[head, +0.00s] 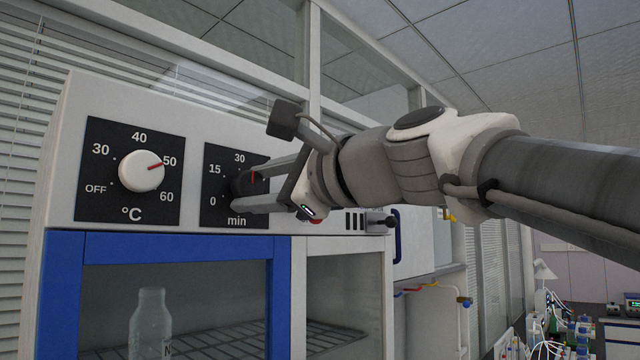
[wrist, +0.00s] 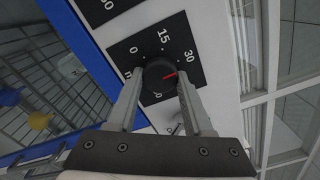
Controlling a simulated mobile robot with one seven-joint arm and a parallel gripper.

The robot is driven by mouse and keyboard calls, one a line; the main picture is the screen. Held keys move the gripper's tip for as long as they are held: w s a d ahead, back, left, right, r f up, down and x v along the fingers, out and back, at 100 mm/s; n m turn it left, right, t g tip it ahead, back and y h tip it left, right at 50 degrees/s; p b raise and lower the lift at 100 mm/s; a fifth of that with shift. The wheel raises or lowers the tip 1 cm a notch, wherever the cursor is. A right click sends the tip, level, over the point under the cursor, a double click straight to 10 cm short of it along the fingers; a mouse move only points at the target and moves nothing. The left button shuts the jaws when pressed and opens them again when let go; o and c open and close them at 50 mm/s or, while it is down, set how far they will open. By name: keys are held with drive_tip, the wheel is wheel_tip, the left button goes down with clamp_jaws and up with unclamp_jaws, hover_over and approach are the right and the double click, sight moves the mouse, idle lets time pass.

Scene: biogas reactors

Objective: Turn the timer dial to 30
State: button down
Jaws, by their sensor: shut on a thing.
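The timer dial (head: 243,184) is a black knob with a red pointer mark on a black "min" panel (head: 221,153).
A white temperature knob (head: 141,171) on a °C panel is left of the timer, its red mark near 50. Below is a blue-framed glass door (head: 180,245) with a bottle (head: 150,322) behind it.

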idle(0.4)
drive_tip(key=shift+c, duration=1.5)
unclamp_jaws()
drive_tip(key=b+v, duration=0.3)
drive_tip(key=v, duration=1.4)
drive_tip(key=shift+s+b, duration=0.2)
drive_tip(key=shift+b, duration=0.15)
drive_tip(key=shift+d, duration=0.1)
